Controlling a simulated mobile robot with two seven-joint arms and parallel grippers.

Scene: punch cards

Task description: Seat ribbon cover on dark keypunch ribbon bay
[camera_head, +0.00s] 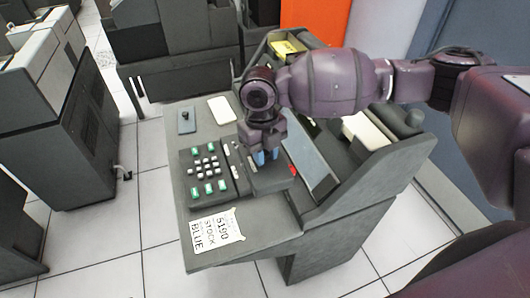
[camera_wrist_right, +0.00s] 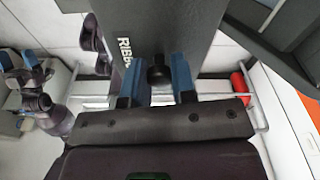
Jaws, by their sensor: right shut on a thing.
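The ribbon cover is a dark grey plate with white lettering starting "RIB" and a black knob; it fills the upper middle of the right wrist view (camera_wrist_right: 180,22). In the head view the cover (camera_head: 268,183) shows as a dark block below my right gripper (camera_head: 265,157). The blue fingertips of that gripper, also in the right wrist view (camera_wrist_right: 158,78), are shut on the cover's knob. The dark keypunch (camera_head: 235,258) stands in the middle of the head view. The ribbon bay is mostly hidden under the cover and gripper; I cannot tell whether the cover touches it.
A keypad (camera_head: 207,170) with green keys is left of the cover. A "5190 STOCK BLUE" card (camera_head: 215,230) lies at the front. A small slate plate with a knob (camera_head: 186,121) and a blank pale card (camera_head: 222,109) lie behind. A sloped panel (camera_head: 312,165) rises at right.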

